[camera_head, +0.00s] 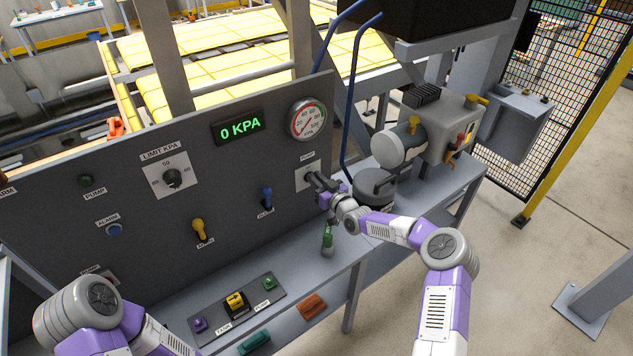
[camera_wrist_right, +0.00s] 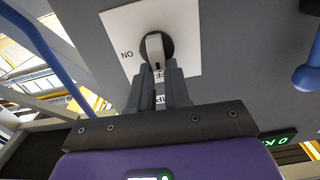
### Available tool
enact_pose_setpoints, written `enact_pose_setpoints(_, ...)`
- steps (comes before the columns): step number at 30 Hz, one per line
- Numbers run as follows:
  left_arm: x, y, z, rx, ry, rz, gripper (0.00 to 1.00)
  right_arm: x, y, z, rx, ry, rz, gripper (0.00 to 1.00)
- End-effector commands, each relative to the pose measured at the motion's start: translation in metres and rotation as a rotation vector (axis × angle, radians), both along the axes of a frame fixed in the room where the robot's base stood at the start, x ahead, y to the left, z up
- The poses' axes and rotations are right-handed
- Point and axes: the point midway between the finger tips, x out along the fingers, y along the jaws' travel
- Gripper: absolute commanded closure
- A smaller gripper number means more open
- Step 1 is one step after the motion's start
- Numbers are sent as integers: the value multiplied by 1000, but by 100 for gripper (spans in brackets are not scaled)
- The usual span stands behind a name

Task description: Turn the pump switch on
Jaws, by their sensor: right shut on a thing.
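The pump switch is a rotary knob on a white plate (camera_head: 302,180) at the right of the grey panel, below the round gauge. My right gripper (camera_head: 317,184) is at this knob and hides most of it in the head view. In the right wrist view, the fingers (camera_wrist_right: 160,82) are closed on the light grey knob (camera_wrist_right: 155,48), whose handle lies in line with them. "ON" stands on the plate to the left of the knob; other lettering shows partly between the fingers. My left arm shows at the lower left; its gripper is out of frame.
The display (camera_head: 238,127) reads 0 KPA, and the pump lamp (camera_head: 86,181) looks dark. A round gauge (camera_head: 307,120), yellow lever (camera_head: 199,229) and blue lever (camera_head: 266,198) are on the panel. A green-handled control (camera_head: 327,240) stands on the shelf below my right gripper.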

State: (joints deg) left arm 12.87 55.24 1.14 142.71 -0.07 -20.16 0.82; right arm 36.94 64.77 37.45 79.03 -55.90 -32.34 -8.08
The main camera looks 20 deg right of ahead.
Motion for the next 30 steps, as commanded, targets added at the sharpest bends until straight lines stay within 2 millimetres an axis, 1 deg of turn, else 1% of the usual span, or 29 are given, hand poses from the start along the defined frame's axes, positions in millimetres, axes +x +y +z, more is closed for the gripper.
enact_pose_setpoints(1, 0, 0, -8, 0, 0, 0, 48, 0, 0, -3, 15, 5, 0, 100)
enact_pose_setpoints(8, 0, 0, -40, 0, 0, 0, 48, 1, -3, -7, 154, 55, 0, 100)
enact_pose_setpoints(15, 0, 0, -76, 0, 0, 0, 48, 2, -7, -8, 362, 131, -1, 100)
enact_pose_setpoints(21, 0, 0, -97, 0, 0, 0, 48, 3, -9, -9, 543, 198, -1, 100)
enact_pose_setpoints(30, 0, 0, -122, 0, 0, 0, 48, 4, -13, -12, 811, 297, -1, 100)
